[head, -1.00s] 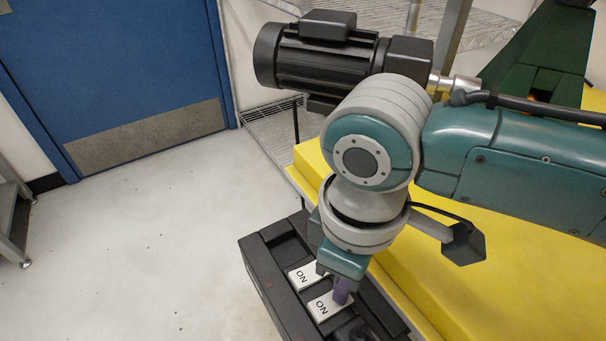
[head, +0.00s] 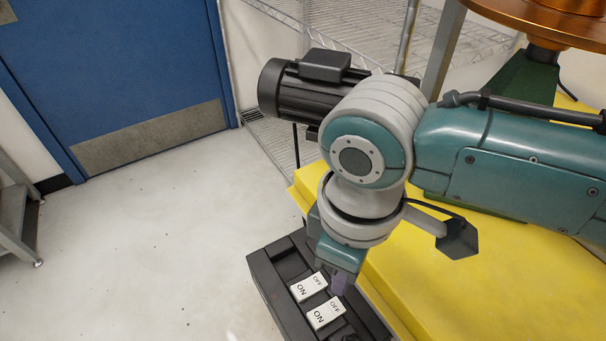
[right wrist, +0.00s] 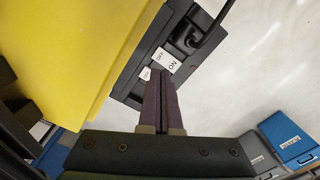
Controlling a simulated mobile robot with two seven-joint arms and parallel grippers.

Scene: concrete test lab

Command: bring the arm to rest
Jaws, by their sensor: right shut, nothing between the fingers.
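My right arm comes in from the right in the head view and bends down at its wrist. My right gripper (head: 339,284) is shut and empty, with its purple fingers just beside and over a black switch box. In the right wrist view the shut fingers (right wrist: 163,78) point toward the box. The black switch box (head: 268,274) carries two white rocker switches, a nearer one (head: 325,313) and a farther one (head: 308,287), marked ON and OFF. Whether the fingertips touch the box is not clear. My left gripper is not in view.
A yellow platform (head: 440,290) lies under my arm. A black motor (head: 305,90) stands behind the wrist, with a wire shelf (head: 350,25) beyond. A blue door (head: 110,75) and open floor (head: 140,250) lie left. The right wrist view shows a blue bin (right wrist: 290,137) and a black cable (right wrist: 208,35).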

